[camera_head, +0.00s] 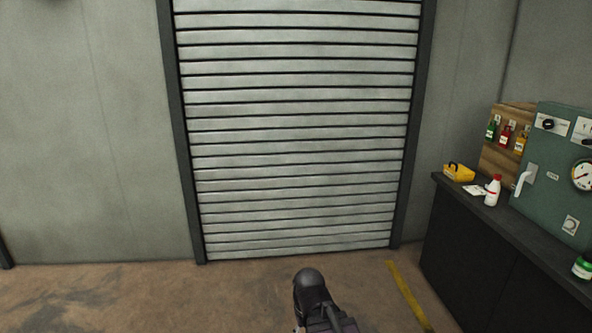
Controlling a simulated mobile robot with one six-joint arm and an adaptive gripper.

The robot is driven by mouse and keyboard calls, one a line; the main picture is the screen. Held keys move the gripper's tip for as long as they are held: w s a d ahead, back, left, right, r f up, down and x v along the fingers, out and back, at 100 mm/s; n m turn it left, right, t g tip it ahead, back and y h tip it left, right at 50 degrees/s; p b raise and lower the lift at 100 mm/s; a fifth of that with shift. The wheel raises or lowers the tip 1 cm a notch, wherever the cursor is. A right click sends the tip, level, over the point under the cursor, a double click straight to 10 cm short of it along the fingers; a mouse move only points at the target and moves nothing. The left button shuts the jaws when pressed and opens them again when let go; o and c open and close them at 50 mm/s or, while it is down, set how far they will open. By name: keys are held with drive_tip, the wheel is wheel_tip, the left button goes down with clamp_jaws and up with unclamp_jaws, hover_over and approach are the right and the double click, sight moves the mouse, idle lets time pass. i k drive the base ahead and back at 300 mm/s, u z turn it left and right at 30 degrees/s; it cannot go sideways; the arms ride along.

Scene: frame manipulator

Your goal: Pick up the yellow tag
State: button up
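The yellow tag (521,141) hangs at the right end of a row of tags on a wooden board, at the right side of the head view. A red tag (506,136) hangs just left of it, and a green tag (492,129) left of that. The green panel stands close to its right. A dark part of my own arm shows at the bottom centre, far from the tags. My gripper's fingers are not in view.
A dark counter (520,237) runs along the right. On it are a yellow box (459,172), a white bottle (492,191), a green panel (552,190) and a green-labelled jar (582,266). A shutter door (300,130) stands ahead; the floor before it is clear.

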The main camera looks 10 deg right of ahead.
sight(520, 142)
drive_tip(key=z, duration=0.4)
drive_tip(key=i, duration=1.55)
drive_tip(key=z, duration=0.75)
drive_tip(key=i, duration=0.7)
drive_tip(key=z, duration=0.75)
drive_tip(key=i, duration=0.5)
drive_tip(key=z, duration=0.75)
drive_tip(key=i, duration=0.6)
drive_tip(key=z, duration=0.4)
